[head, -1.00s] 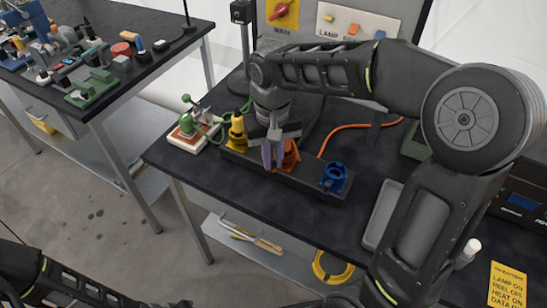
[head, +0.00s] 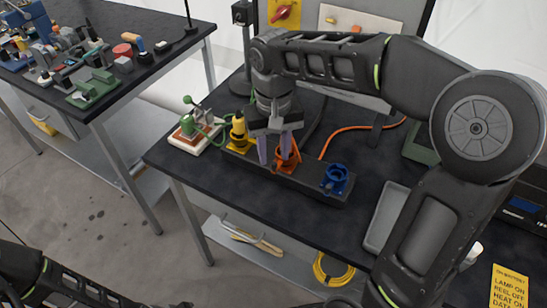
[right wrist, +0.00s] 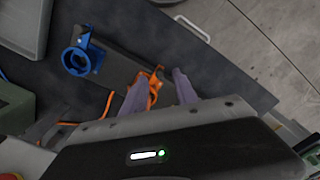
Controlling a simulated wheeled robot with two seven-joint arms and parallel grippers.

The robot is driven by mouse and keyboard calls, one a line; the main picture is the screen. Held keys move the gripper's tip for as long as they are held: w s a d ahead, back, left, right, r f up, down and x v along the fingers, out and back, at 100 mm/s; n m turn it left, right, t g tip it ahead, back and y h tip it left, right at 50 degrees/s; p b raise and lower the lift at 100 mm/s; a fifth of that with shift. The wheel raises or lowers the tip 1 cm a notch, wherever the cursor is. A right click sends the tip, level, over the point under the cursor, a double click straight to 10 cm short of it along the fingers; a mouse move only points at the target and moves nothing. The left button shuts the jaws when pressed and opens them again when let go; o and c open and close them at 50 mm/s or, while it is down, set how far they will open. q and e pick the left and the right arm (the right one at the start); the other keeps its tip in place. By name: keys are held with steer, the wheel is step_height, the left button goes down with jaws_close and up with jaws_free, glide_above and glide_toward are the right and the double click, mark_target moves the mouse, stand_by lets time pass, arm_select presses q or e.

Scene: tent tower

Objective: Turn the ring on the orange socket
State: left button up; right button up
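The orange socket (head: 290,158) stands on a dark block (head: 308,183) between a yellow socket (head: 238,132) and a blue socket (head: 335,178). My right gripper (head: 274,148) is open right at the orange socket, its two purplish fingers apart and pointing down. In the right wrist view, the fingers (right wrist: 160,92) are spread, with part of the orange socket (right wrist: 152,84) showing between them. Whether either finger touches the ring cannot be told, and the gripper hides part of the socket. Part of my left arm shows at the lower left; its gripper is not visible.
A green-handled device (head: 194,128) stands beside the yellow socket. An orange cable (head: 355,127) runs behind the block. A grey tray (head: 385,220) lies to the right. A panel with a red MAIN knob (head: 284,13) stands behind. Another table (head: 130,80) with several small parts is at left.

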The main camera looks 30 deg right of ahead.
step_height(320, 180, up, 5)
steer(key=shift+f, duration=0.1)
stand_by(0.6)
